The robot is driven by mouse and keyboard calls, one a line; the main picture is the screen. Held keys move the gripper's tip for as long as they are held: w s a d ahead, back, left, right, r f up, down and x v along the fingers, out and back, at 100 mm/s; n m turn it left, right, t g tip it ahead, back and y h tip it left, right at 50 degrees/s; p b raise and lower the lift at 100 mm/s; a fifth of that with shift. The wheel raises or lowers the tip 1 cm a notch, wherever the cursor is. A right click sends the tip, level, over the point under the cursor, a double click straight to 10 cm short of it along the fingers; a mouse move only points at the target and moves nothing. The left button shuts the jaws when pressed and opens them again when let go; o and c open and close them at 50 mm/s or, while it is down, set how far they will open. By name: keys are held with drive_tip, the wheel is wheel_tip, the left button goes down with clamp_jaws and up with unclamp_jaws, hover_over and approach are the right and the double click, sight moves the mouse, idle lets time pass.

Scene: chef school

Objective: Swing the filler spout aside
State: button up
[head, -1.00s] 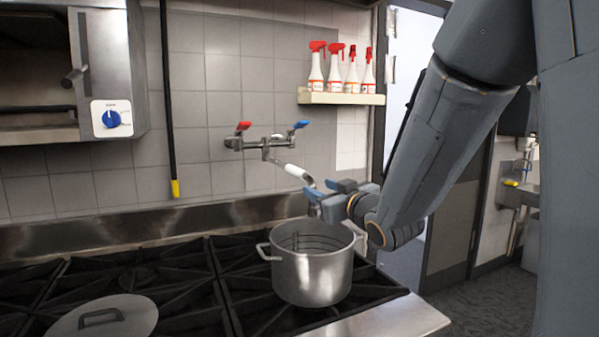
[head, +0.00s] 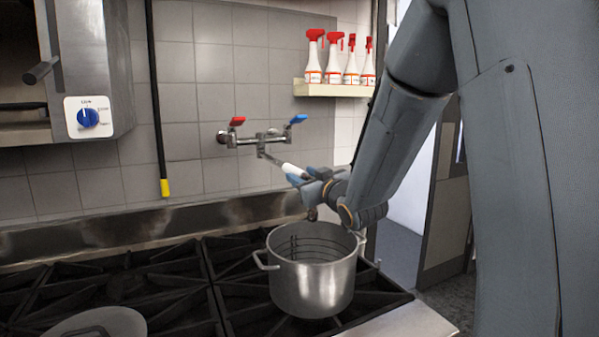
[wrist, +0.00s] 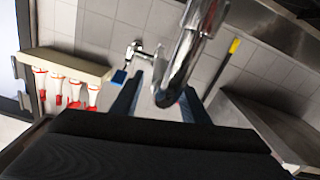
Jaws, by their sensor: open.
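The filler spout (head: 274,160) comes out of the wall tap (head: 262,138), which has a red handle and a blue handle, and reaches toward the pot. In the wrist view the chrome spout (wrist: 178,62) runs down between my two blue fingers (wrist: 157,97), which are apart. I cannot tell whether either finger touches it.
A steel pot (head: 312,283) stands on the black burner grates under the spout, and a lid (head: 95,325) lies at front left. A shelf (head: 335,89) with several spray bottles is on the wall at right. A black pole with a yellow end (head: 165,188) hangs at left.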

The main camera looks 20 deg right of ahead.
drive_tip(key=shift+w+a, duration=0.25)
drive_tip(key=shift+w, duration=0.6)
clamp_jaws()
